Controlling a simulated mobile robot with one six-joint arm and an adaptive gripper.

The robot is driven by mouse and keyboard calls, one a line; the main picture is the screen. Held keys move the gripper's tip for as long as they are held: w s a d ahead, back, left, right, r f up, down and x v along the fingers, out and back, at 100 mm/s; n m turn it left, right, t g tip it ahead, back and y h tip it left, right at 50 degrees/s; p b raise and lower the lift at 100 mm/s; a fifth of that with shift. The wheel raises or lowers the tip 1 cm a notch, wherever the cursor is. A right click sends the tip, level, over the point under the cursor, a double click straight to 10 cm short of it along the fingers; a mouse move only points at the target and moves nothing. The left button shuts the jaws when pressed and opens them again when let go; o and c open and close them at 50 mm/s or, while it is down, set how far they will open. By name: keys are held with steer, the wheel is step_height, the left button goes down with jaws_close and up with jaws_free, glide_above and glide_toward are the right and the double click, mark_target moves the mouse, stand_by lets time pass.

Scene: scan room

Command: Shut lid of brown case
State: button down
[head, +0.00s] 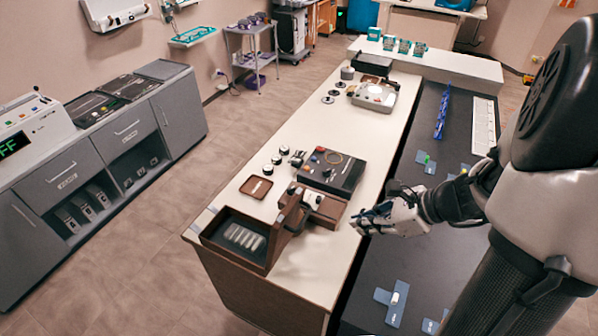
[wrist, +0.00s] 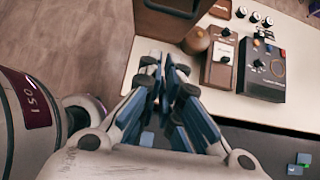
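The brown case (head: 228,252) stands open at the near end of the white counter, with several pale cylinders in its tray. Its brown lid (head: 289,212) is raised on the case's right side. My gripper (head: 360,224) is right of the lid, above the counter's right edge, apart from the lid in the head view. In the wrist view its fingers (wrist: 164,72) are drawn together with nothing visible between them.
A dark control box (head: 333,172) and a brown unit with a knob (head: 322,204) stand just behind the lid. A small brown tray (head: 256,187) and several round pots lie behind the case. The white counter (head: 313,268) is bare right of the case.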

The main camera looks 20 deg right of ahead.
steer(key=w+r+b+x, duration=0.1)
steer(key=x, duration=0.5)
steer(key=a+r+b+x, duration=0.1)
steer(key=b+x, duration=0.1)
steer(key=x, duration=0.4)
steer(key=shift+w+a+f, duration=0.25)
steer(key=shift+w+a, duration=0.05)
steer(key=shift+w, duration=0.25)
